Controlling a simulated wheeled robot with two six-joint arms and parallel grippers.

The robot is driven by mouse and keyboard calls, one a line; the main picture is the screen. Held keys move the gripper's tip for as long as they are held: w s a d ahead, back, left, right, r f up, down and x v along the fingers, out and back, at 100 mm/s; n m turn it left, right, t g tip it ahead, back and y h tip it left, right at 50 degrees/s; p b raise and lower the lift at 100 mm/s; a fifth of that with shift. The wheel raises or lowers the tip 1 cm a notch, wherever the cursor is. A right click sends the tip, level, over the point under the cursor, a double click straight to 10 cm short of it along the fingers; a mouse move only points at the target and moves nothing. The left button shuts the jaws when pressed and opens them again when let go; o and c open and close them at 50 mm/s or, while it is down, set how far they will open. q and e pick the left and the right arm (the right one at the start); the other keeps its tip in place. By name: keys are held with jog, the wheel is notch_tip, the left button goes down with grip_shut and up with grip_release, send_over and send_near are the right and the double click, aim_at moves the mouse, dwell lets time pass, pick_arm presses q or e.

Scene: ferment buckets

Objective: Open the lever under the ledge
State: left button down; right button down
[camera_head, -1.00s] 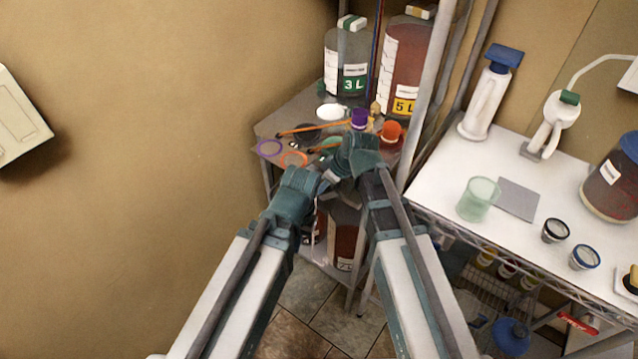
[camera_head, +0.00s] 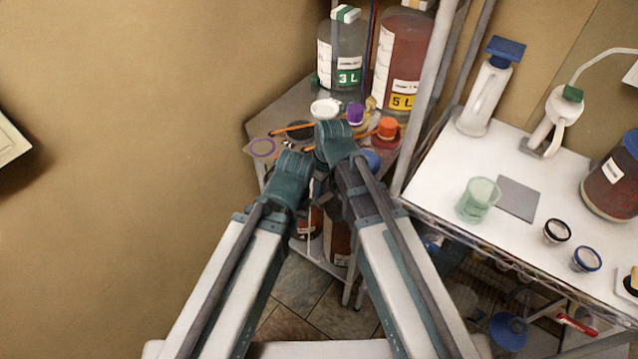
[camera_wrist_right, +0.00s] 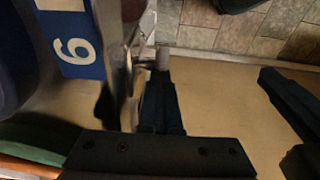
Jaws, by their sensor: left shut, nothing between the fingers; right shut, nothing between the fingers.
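The corner shelf's grey ledge (camera_head: 268,128) is in the head view, beyond my arms. My left gripper (camera_head: 290,178) is the lower one, in front of the shelf's front edge. My right gripper (camera_head: 332,145) is just above and to its right; in the head view both sets of fingertips are hidden. The right wrist view shows dark right fingers (camera_wrist_right: 161,105) shut and empty. A small grey stub (camera_wrist_right: 162,57) is just beyond their tips, beside a metal edge; I cannot tell whether it is the lever or whether they touch. No lever is clear in the head view.
Bottles labelled 3 L (camera_head: 342,55) and 5 L (camera_head: 403,60) stand on the shelf among small caps and rings. Below it stand reddish containers (camera_head: 337,240). A blue "6" label (camera_wrist_right: 73,40) is close to the right fingers. A white worktop (camera_head: 425,185) borders the right.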

jog(key=shift+w+f+h, duration=0.15)
jog(key=shift+f+h, duration=0.05)
jog(key=shift+h, duration=0.1)
jog(key=shift+g, duration=0.3)
jog(key=shift+r, duration=0.1)
jog(key=shift+r+p, duration=0.75)
jog(key=shift+p, duration=0.1)
